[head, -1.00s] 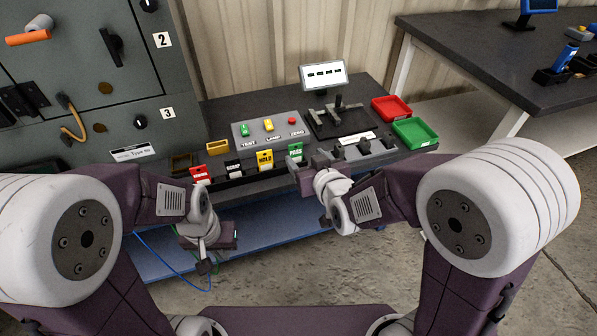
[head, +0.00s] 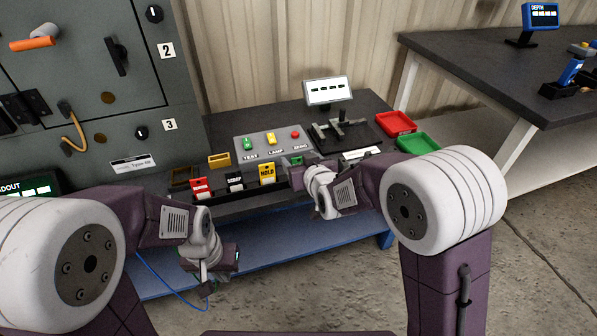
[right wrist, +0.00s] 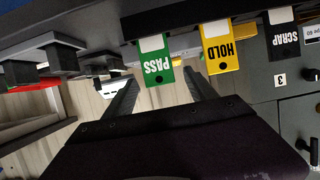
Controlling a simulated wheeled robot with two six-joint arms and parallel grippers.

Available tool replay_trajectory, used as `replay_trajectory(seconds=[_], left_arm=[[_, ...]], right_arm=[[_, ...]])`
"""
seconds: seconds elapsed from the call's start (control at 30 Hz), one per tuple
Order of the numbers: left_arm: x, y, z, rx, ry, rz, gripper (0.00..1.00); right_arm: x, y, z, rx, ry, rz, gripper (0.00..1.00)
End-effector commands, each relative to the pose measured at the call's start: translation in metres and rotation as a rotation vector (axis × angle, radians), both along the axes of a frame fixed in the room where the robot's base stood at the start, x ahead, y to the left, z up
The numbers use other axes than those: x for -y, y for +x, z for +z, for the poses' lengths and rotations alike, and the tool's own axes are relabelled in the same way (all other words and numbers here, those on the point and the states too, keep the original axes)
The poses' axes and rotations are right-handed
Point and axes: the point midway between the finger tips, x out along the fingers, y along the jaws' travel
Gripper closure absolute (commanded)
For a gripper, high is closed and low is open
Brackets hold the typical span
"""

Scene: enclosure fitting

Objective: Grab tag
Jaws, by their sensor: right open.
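Several tags hang in a row along the front edge of the bench: a red tag (head: 199,189), a black-and-white SCRAP tag (head: 235,182), a yellow HOLD tag (head: 267,174) and a green PASS tag (right wrist: 157,68). In the head view my right gripper (head: 298,176) is at the PASS tag and hides most of it. In the right wrist view my right gripper (right wrist: 163,95) is open, with the PASS tag between and beyond its fingers. The HOLD tag (right wrist: 219,48) is just right of the fingers there. My left gripper (head: 222,265) hangs low in front of the bench, its jaws unclear.
A button panel (head: 272,142) and a small display (head: 327,91) stand behind the tags. A red tray (head: 396,123) and a green tray (head: 418,143) are at the right. A grey cabinet (head: 85,80) stands at the left. A second table (head: 480,75) is at the far right.

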Motion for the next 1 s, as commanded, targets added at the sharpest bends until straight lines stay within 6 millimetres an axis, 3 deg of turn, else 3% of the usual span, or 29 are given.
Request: replay_trajectory(seconds=[0.03, 0.27, 0.63, 0.87, 1.0], left_arm=[[0.0, 0.0, 0.0, 0.0, 0.0, 0.0, 1.0], [0.0, 0.0, 0.0, 0.0, 0.0, 0.0, 1.0], [0.0, 0.0, 0.004, 0.0, 0.0, 0.0, 1.0], [0.0, 0.0, 0.028, 0.0, 0.0, 0.0, 1.0], [0.0, 0.0, 0.035, 0.0, 0.0, 0.0, 1.0]], right_arm=[[0.0, 0.0, 0.0, 0.0, 0.0, 0.0, 0.37], [0.0, 0.0, 0.0, 0.0, 0.0, 0.0, 1.0], [0.0, 0.0, 0.007, 0.001, 0.001, 0.0, 1.0], [0.0, 0.0, 0.047, 0.003, 0.003, -0.002, 1.0], [0.018, -0.023, 0.063, 0.003, 0.001, -0.003, 1.0]])
